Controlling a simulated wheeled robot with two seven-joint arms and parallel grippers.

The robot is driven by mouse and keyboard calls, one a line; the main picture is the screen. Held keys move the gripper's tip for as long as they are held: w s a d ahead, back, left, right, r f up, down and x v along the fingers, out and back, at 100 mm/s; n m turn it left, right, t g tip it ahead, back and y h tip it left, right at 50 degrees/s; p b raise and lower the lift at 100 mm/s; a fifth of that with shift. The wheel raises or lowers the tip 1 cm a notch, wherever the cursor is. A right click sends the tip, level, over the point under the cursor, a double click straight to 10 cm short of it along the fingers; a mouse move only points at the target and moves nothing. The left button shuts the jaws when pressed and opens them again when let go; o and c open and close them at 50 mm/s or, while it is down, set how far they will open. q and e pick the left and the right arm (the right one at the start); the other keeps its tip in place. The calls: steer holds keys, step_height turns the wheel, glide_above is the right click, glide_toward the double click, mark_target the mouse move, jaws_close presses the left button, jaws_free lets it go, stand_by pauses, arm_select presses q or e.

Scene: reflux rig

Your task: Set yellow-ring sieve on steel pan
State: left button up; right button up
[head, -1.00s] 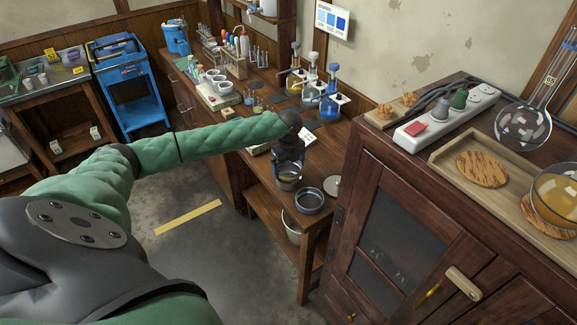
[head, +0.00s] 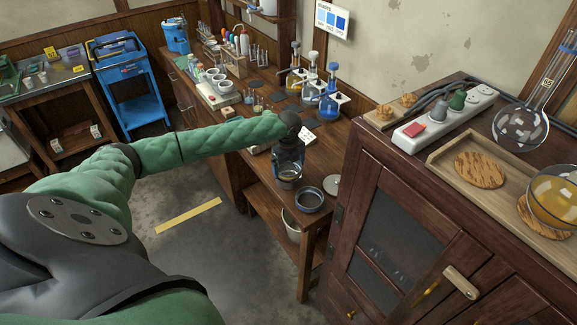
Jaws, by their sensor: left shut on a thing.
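My left gripper (head: 288,164) reaches over the near end of the wooden bench, pointing down. It is shut on a small round metal vessel, which appears to be the sieve (head: 288,178); its yellow ring is hard to make out at this size. The steel pan (head: 309,200), a round grey open dish, stands on the bench just right of and nearer than the sieve. The two look close together; I cannot tell whether they touch. The fingers partly hide the sieve. My right gripper is not in view.
A pale round disc (head: 332,184) lies right of the pan, near the dark wooden cabinet (head: 400,220). Glass bottles with blue liquid (head: 329,104) and yellow liquid (head: 293,82) stand farther back. A white bucket (head: 292,226) sits below the bench top.

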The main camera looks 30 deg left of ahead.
mark_target(289, 170)
arm_select(q)
steer(key=shift+s+f, duration=0.1)
steer(key=shift+f, duration=0.4)
stand_by(0.4)
steer(key=o, duration=0.7)
steer(key=shift+o, duration=0.2)
step_height(289, 170, up, 3)
steer(key=shift+p, duration=1.25)
steer(key=shift+r, duration=1.25)
step_height(289, 170, up, 4)
steer(key=shift+f, duration=0.2)
